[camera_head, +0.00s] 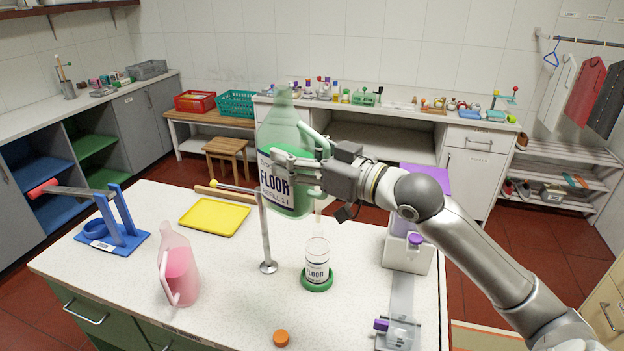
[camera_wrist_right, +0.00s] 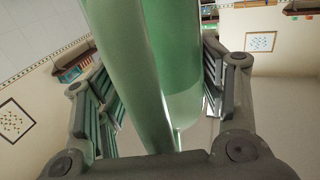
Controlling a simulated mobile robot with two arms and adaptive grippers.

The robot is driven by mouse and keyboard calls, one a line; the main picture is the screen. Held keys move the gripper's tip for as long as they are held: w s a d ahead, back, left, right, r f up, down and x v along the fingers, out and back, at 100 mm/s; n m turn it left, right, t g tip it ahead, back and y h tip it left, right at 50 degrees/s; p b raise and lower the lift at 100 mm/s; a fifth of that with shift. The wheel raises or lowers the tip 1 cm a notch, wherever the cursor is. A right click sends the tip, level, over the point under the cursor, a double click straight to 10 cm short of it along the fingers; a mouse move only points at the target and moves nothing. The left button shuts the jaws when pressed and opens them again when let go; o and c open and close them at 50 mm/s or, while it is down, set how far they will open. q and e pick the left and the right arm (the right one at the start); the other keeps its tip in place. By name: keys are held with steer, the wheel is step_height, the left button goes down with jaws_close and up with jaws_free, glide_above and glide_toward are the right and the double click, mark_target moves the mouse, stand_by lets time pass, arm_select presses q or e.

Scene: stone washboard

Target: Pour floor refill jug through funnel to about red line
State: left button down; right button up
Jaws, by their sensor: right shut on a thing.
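The floor refill jug (camera_head: 283,125) is translucent green with a "FLOOR" label and green liquid inside. My right gripper (camera_head: 312,163) is shut on it and holds it in the air, nearly upright, above the counter. In the right wrist view the jug (camera_wrist_right: 175,70) stands between the gripper's fingers (camera_wrist_right: 165,105). A small clear bottle (camera_head: 317,262) labelled "FLOOR" stands on a green round base below and right of the jug. A thin pale stem (camera_head: 318,207) shows above the bottle; the gripper hides most of it, and I cannot tell whether it is the funnel. No red line is discernible. My left gripper is out of view.
A metal post (camera_head: 266,235) stands left of the bottle. A pink jug (camera_head: 177,268), yellow tray (camera_head: 214,217), blue stand (camera_head: 112,230) and orange cap (camera_head: 281,338) are on the white counter (camera_head: 225,300). A white device with purple parts (camera_head: 408,255) stands right.

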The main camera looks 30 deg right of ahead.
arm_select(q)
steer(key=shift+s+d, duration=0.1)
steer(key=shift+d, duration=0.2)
arm_select(e)
steer(key=shift+r, duration=0.3)
